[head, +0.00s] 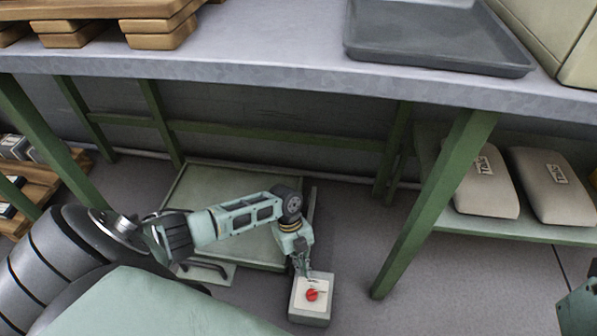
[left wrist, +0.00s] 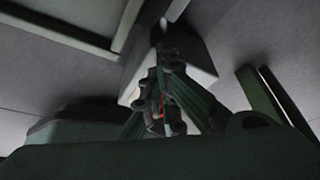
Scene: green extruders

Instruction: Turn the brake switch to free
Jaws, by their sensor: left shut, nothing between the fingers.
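The brake switch is a red round knob (head: 311,295) on the pale top of a small box (head: 308,315) below the workbench. My left gripper (head: 306,274) reaches down to the box and is shut and empty, its fingertips just behind the knob in the head view. I cannot tell whether they touch it. In the left wrist view the gripper (left wrist: 164,118) covers most of the box (left wrist: 198,62), and only a sliver of red (left wrist: 161,104) shows between the finger links. The knob's setting cannot be read. My right gripper is not in view.
A green-framed platform (head: 190,185) lies on the floor behind my left arm. A green table leg (head: 433,205) stands right of the box. Above is the workbench (head: 270,50) with a grey tray (head: 435,45). Sacks (head: 487,185) lie on a right shelf.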

